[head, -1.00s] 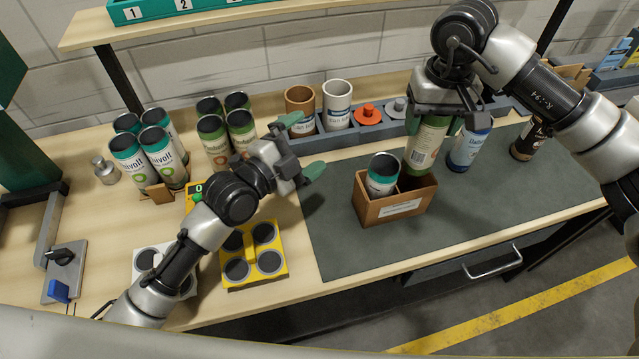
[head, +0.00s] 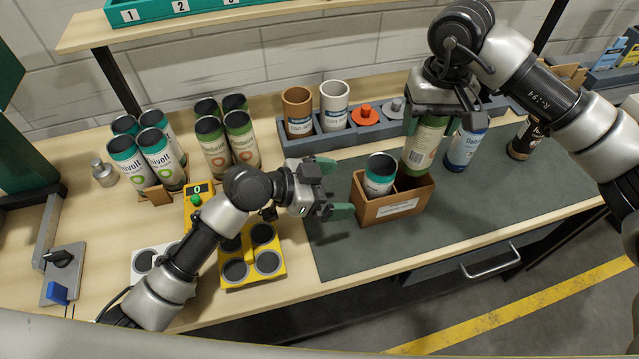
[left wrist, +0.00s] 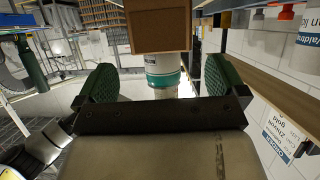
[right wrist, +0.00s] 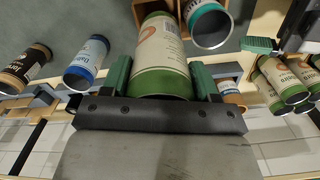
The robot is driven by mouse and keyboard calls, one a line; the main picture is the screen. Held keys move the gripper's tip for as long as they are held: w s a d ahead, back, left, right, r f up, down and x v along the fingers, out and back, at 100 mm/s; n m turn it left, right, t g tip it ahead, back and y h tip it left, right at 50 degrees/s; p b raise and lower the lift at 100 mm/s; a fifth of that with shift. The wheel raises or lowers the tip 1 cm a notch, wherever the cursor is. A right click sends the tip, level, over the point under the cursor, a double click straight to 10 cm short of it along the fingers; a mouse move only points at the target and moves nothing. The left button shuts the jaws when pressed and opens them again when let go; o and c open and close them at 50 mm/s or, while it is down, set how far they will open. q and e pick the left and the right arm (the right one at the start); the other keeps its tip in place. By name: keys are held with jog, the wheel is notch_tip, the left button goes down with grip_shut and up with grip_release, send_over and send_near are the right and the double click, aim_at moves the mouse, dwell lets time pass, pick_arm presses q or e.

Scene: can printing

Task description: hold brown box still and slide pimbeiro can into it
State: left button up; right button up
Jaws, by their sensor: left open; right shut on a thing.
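The brown box (head: 392,208) stands on the grey mat with two compartments and a label on its front. A white and teal can (head: 380,174) stands in its left compartment. My right gripper (head: 437,112) is shut on a green and cream can (head: 425,148), whose lower end is at the box's right compartment; it also shows in the right wrist view (right wrist: 162,62). How deep it sits is hidden by the box wall. My left gripper (head: 335,188) is open just left of the box, fingers pointing at it. In the left wrist view the box (left wrist: 158,28) is ahead between the fingers.
A blue can (head: 466,146) and a dark brown can (head: 525,137) stand to the right on the mat (head: 350,250). A grey rack (head: 345,137) with cups and coloured parts runs behind. Green and teal cans stand at left.

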aim_at(361, 189)
pick_arm(q)
jog(key=x, duration=0.9)
jog(key=shift+a, duration=0.1)
jog(key=shift+c, duration=0.3)
jog(key=c, duration=0.7)
jog(key=shift+c, duration=0.2)
dwell(0.6)
